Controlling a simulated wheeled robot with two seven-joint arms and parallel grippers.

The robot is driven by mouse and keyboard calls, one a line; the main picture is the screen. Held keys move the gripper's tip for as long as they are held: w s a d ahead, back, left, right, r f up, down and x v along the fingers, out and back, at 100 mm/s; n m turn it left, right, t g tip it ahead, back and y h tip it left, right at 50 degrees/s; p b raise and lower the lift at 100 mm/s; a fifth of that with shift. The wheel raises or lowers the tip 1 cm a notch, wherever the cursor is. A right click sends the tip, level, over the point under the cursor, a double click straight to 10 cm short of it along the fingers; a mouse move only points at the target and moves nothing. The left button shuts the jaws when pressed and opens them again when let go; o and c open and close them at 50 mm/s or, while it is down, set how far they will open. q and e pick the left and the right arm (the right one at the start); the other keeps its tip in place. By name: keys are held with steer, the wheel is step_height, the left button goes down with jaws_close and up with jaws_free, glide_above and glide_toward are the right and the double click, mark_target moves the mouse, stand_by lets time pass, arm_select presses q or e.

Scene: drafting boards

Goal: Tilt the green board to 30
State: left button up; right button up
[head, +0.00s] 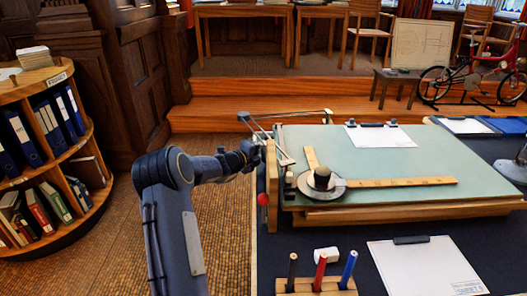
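The green board (400,159) lies at a low slope, nearly flat, on a wooden base (400,211) on the dark table. A drafting arm with a round dark head (322,183) and wooden rulers (400,182) rests on it. An upright wooden piece (272,185) stands at its left edge, with a red knob (263,199) beside it. No angle marks are readable. My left gripper (257,153) is at the board's left edge, above the red knob. Its fingers are too small and overlapped to show whether they are open or touching anything. My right gripper is not in view.
White paper (380,136) is clipped on the board. In front are a pencil block (316,288), a white eraser (326,254) and a clipboard (428,268). A round bookshelf (45,150) stands left. Wooden steps (230,112) are behind. Carpet left of the table is clear.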

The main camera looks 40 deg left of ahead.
arm_select(q)
jaws_close()
stand_by(0.3)
steer(key=shift+r+m+t+b, duration=0.3)
steer(key=shift+r+b, duration=0.1)
steer(key=shift+r, duration=0.7)
steer(key=s+d+r+m+t+b, duration=0.1)
steer(key=r+m+b, duration=0.1)
steer(key=r, duration=0.4)
steer(key=s+d+r+m+t+b, duration=0.1)
steer(key=s+r+t+b, duration=0.1)
steer(key=r, duration=0.4)
steer(key=shift+s+d+m+t+h, duration=0.15)
steer(key=shift+d+m+t+h, duration=0.15)
steer(key=shift+d+m, duration=0.1)
